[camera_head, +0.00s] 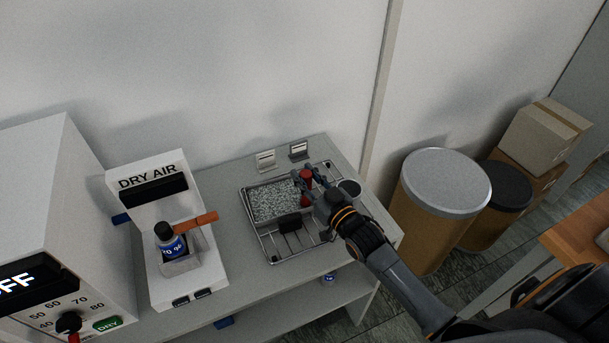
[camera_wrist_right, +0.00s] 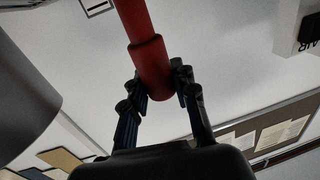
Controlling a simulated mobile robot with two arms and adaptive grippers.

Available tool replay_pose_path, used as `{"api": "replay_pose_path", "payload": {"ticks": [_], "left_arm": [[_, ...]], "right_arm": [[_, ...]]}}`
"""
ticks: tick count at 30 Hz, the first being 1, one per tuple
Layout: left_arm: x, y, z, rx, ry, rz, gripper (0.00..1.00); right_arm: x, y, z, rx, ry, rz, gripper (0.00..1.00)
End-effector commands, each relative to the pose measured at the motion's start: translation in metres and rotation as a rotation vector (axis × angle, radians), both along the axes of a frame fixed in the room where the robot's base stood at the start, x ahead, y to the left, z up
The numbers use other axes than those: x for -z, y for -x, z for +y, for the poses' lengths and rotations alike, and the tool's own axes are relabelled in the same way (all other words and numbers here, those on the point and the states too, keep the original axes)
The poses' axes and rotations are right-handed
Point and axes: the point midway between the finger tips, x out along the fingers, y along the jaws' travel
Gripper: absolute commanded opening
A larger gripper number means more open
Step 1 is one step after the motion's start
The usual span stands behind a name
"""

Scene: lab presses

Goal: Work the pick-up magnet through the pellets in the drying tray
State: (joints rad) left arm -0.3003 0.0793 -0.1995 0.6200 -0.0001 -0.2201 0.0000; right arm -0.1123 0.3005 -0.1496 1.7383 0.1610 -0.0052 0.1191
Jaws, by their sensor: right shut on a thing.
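The drying tray (camera_head: 244,190), full of grey-white pellets (camera_head: 275,203), sits at the rear left of a wire rack on the grey bench. My right gripper (camera_head: 308,188) is at the tray's right end, shut on the red handle of the pick-up magnet (camera_head: 305,174). In the right wrist view, my right gripper (camera_wrist_right: 162,90) has its fingers around the red magnet handle (camera_wrist_right: 150,55). The magnet's lower end is hidden, so I cannot tell whether it touches the pellets. My left gripper is not in view.
A wire rack (camera_head: 290,243) extends in front of the tray, with a dark block on it. Two small card holders (camera_head: 265,160) stand behind. The DRY AIR unit (camera_head: 155,185) with a blue-labelled bottle (camera_head: 171,243) is left.

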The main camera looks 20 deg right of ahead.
Motion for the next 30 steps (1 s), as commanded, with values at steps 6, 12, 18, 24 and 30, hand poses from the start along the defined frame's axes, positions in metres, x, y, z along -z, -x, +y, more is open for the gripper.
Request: {"api": "replay_pose_path", "payload": {"ticks": [6,12,18,24,30], "left_arm": [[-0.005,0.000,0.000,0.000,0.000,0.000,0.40],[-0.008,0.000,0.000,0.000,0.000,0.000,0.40],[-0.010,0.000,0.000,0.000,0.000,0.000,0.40],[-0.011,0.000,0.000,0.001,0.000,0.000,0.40],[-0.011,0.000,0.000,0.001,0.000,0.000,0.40]], "right_arm": [[-0.002,-0.001,0.023,0.000,-0.005,-0.001,0.03],[-0.002,-0.002,0.048,0.000,-0.004,-0.001,0.03],[-0.001,-0.003,0.072,0.000,-0.003,-0.001,0.03],[-0.001,-0.004,0.095,0.000,-0.003,-0.001,0.03],[-0.001,-0.004,0.109,0.000,-0.001,-0.002,0.03]]}}
